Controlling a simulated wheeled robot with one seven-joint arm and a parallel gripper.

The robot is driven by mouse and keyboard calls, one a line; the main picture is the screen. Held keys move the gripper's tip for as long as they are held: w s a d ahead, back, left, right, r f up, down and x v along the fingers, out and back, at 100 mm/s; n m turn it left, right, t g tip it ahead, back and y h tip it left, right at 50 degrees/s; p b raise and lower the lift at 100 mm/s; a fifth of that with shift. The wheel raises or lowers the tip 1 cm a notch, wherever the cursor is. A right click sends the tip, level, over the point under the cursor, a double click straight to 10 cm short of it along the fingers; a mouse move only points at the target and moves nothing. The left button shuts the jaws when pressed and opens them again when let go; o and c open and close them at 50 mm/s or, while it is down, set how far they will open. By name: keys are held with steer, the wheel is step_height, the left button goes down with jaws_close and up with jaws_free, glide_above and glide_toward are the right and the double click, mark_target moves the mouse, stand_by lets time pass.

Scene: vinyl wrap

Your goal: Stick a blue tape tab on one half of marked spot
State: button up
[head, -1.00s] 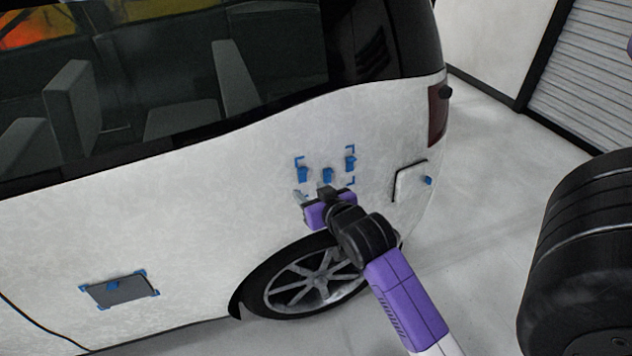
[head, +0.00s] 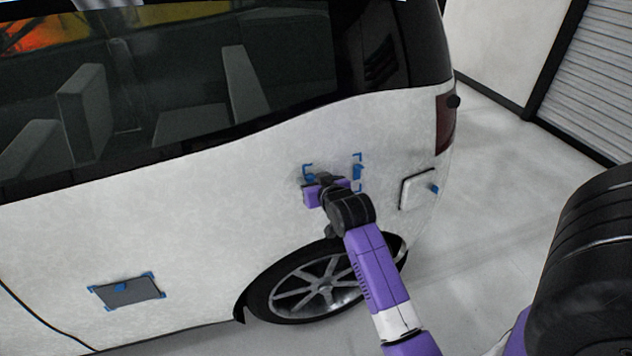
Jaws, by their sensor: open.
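The marked spot (head: 334,162) is on the white van side above the rear wheel, framed by blue corner marks. A blue tape tab (head: 358,173) sticks at its right side. My gripper (head: 311,181) is open at the lower left part of the spot, close to the panel. A bit of blue (head: 307,173) shows just beside the fingers. The gripper and wrist hide the lower left and middle of the spot, so I cannot tell whether a tab lies between the jaws.
A grey patch (head: 133,292) with blue corners and a blue tab is at lower left. A white-faced square (head: 417,188) with a blue tab is right of the spot. The rear wheel (head: 300,284) is below my arm. Open floor lies to the right.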

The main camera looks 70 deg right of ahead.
steer(key=shift+c, duration=0.5)
jaws_close()
steer(key=c, duration=0.8)
jaws_free()
jaws_close()
steer(key=shift+s+a+r+p, duration=0.2)
steer(key=shift+s+a+p, duration=0.25)
steer(key=shift+a, duration=0.05)
steer(key=f+p+v, duration=0.1)
steer(key=p+v, duration=0.1)
steer(key=v, duration=0.4)
steer(key=shift+s+a, duration=0.35)
steer(key=shift+a, duration=0.05)
steer(key=shift+r, duration=0.1)
